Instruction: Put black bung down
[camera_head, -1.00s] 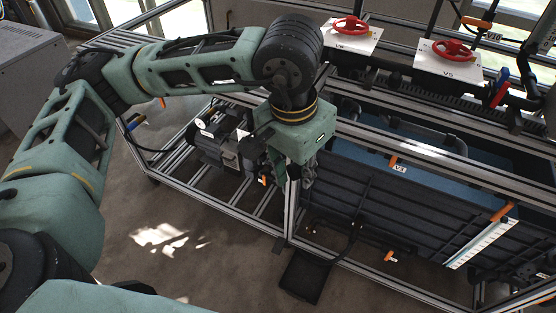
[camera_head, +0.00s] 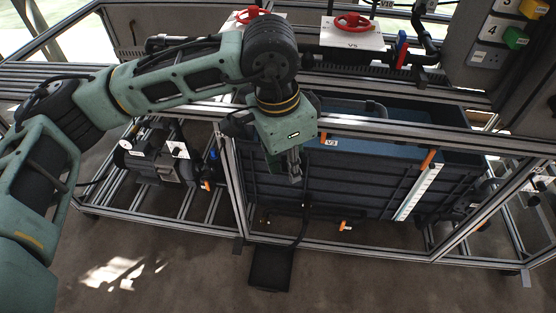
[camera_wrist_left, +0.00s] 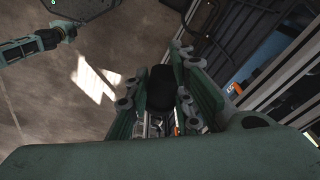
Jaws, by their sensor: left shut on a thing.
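My left gripper (camera_head: 294,172) hangs pointing down in front of the dark ribbed side of the blue-topped tank (camera_head: 350,187) in the head view. In the left wrist view its two fingers are shut on the black bung (camera_wrist_left: 160,88), a dark rounded piece between the fingertips. The bung cannot be made out in the head view, where the gripper is small and dark against the tank. My right gripper does not show.
Metal frame rails (camera_head: 350,243) run around the tank. Two red valve wheels (camera_head: 353,21) sit on white plates above. A pump with a gauge (camera_head: 155,155) stands left. A flat black tray or mat (camera_head: 270,268) lies on the open floor in front.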

